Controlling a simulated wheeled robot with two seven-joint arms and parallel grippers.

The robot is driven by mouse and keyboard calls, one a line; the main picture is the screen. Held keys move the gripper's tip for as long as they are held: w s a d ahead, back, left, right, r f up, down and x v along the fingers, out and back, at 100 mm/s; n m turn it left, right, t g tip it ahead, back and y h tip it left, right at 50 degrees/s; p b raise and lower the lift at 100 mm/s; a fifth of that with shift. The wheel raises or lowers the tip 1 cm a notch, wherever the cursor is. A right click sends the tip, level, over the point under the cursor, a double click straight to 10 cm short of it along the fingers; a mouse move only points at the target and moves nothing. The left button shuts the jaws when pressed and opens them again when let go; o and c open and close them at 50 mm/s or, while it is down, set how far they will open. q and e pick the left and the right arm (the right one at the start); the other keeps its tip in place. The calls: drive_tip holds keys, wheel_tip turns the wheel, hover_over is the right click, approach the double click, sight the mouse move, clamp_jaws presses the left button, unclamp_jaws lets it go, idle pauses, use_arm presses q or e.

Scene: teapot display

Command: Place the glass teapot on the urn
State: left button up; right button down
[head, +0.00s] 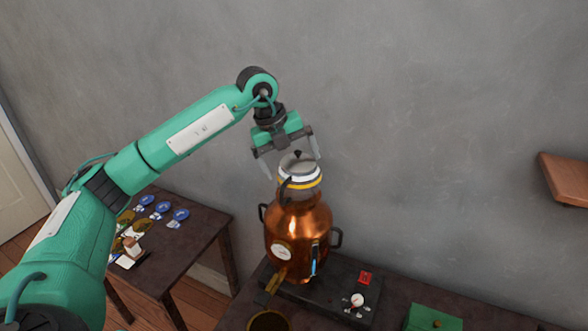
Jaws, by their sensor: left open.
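The glass teapot (300,182) has a dark lid with a knob and a yellow and white band. It sits upright on top of the copper urn (297,238), which has a round gauge, side handles and a tap at its front. My left gripper (291,166) comes in from the left. Its fingers are spread on either side of the teapot's upper part, level with the lid. Whether either finger touches the teapot I cannot tell. My right gripper does not show.
The urn stands on a dark base on a brown table (395,300). A side table (200,215) at left holds several small items. A wooden shelf (567,178) juts from the grey wall.

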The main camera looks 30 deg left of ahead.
use_arm(q)
drive_tip(key=b+v, duration=0.1)
drive_tip(key=v, duration=0.8)
drive_tip(key=shift+r+b, duration=0.15)
drive_tip(key=shift+b, duration=0.2)
